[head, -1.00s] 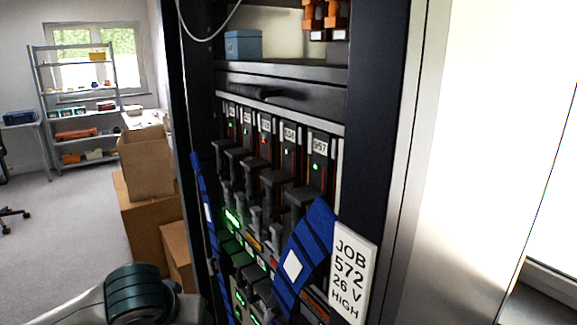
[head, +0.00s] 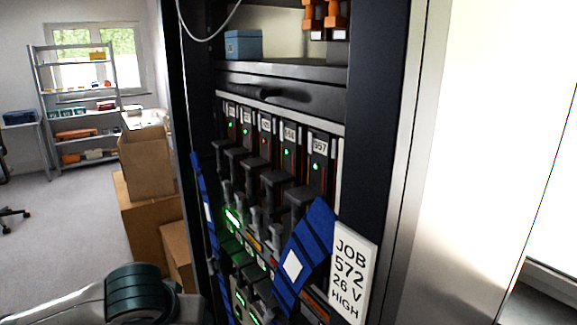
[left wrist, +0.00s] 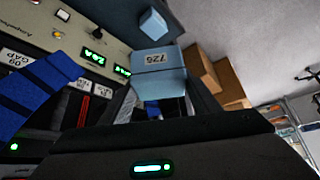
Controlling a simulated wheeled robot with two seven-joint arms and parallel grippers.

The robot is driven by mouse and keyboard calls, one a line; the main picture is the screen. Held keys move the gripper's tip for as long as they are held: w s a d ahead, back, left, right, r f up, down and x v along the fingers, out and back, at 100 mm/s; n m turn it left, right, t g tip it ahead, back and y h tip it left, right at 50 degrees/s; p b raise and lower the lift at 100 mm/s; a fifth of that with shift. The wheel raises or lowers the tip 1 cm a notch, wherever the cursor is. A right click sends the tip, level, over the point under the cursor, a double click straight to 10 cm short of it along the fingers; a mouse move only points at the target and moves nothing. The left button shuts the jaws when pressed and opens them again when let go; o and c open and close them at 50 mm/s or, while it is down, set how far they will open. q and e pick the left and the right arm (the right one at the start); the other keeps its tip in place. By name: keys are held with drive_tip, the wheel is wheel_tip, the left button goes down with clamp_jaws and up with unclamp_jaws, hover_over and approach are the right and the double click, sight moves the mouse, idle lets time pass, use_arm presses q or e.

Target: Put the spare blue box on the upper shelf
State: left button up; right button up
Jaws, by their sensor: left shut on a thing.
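In the left wrist view, my left gripper (left wrist: 163,106) is shut on a light blue box (left wrist: 172,82) with a label reading 726. The box sits between the two dark fingers. Another light blue block (left wrist: 153,24) shows beyond it, on a dark blue-grey surface. In the head view, a blue box (head: 243,44) stands at the left of the upper shelf (head: 290,69) in the dark rack. Of my left arm, only a link shows at the head view's lower left; the gripper and held box are out of that frame. My right gripper is in neither view.
Numbered modules (head: 288,160) with small lights fill the rack below the shelf. Orange items (head: 325,16) hang at the shelf's upper right. Blue straps and a JOB 572 sign (head: 350,275) are at the rack front. Cardboard boxes (head: 147,165) stand left of the rack.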

use_arm(q)
drive_tip(key=shift+f, duration=0.15)
drive_tip(key=shift+s+d+f, duration=0.1)
drive_tip(key=shift+d+f, duration=0.1)
drive_tip(key=shift+f, duration=0.4)
drive_tip(key=s+f, duration=0.3)
drive_tip(key=f, duration=0.8)
drive_tip(key=shift+a, duration=0.2)
drive_tip(key=shift+s, duration=0.1)
